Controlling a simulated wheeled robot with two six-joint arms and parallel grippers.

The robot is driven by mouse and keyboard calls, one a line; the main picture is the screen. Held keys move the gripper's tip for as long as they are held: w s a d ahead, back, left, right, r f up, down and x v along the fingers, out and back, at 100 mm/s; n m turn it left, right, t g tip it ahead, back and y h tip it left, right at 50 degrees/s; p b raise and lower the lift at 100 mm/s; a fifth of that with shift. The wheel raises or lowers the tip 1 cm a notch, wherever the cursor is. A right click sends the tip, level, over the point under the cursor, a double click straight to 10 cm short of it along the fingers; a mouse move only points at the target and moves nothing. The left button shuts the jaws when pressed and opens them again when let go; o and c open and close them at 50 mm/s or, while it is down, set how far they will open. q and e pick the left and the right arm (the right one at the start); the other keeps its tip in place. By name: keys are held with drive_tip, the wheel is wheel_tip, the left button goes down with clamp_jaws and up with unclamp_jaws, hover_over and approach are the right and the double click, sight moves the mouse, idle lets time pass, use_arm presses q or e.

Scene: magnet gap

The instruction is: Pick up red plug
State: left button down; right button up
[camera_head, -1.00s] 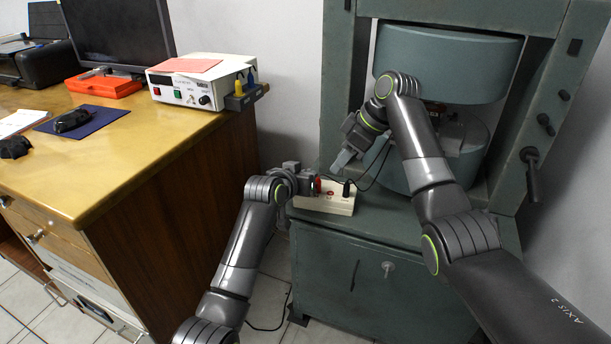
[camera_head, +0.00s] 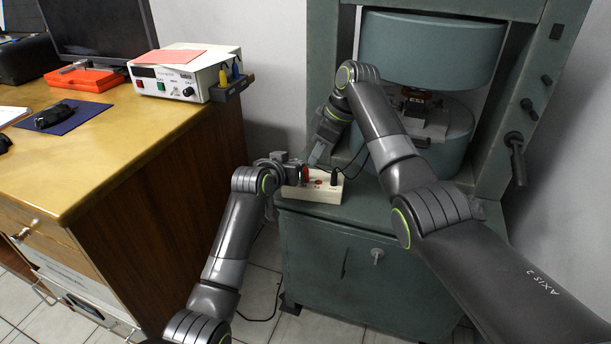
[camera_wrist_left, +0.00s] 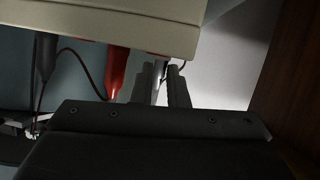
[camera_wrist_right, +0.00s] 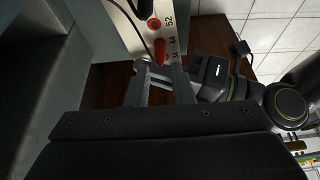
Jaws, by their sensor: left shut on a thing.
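The red plug (camera_head: 305,174) stands upright in the left part of a cream socket box (camera_head: 325,194) on the green ledge. It also shows in the left wrist view (camera_wrist_left: 116,70) and the right wrist view (camera_wrist_right: 160,50). My left gripper (camera_head: 288,170) is at the box's left end. Its fingers (camera_wrist_left: 166,82) are close together against the box, beside the plug; their tips are partly hidden. My right gripper (camera_head: 316,155) is above the box near the plug. Its fingers (camera_wrist_right: 158,85) are apart, with the plug just beyond the gap; contact cannot be told.
A black plug (camera_head: 334,177) with a dark cable stands at the box's right. The green magnet frame (camera_head: 325,255) is behind and below. A wooden desk (camera_head: 120,150) at left holds a power supply (camera_head: 185,75) and an orange case (camera_head: 82,78).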

sight(308, 170)
drive_tip(key=shift+x, duration=3.15)
drive_tip(key=shift+c, duration=0.4)
clamp_jaws()
